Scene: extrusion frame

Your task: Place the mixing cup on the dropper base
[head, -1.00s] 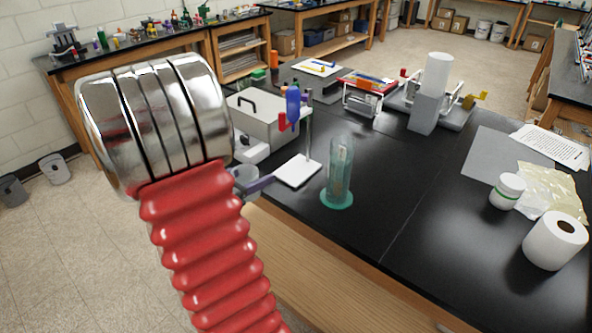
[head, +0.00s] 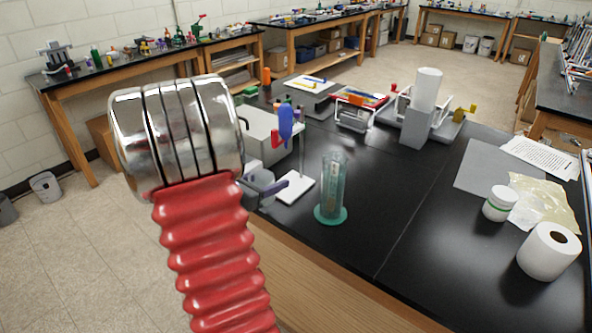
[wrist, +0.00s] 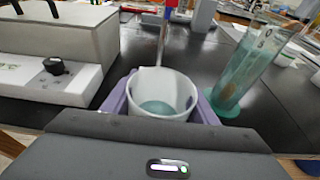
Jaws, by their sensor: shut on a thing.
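The mixing cup (wrist: 162,95) is a whitish translucent cup with a pale teal inside at its bottom, seen from above in the wrist view. My gripper (wrist: 160,108) is shut on it, with purple fingers along its left and right sides. A blue and red dropper (head: 286,122) hangs on the rod above.
A teal graduated cylinder (head: 331,190) stands just right of the plate, close by. A grey box-like instrument (head: 262,130) stands behind and left. A white jar (head: 501,203) and a paper roll (head: 549,250) are at right. The black tabletop (head: 400,200) between is clear.

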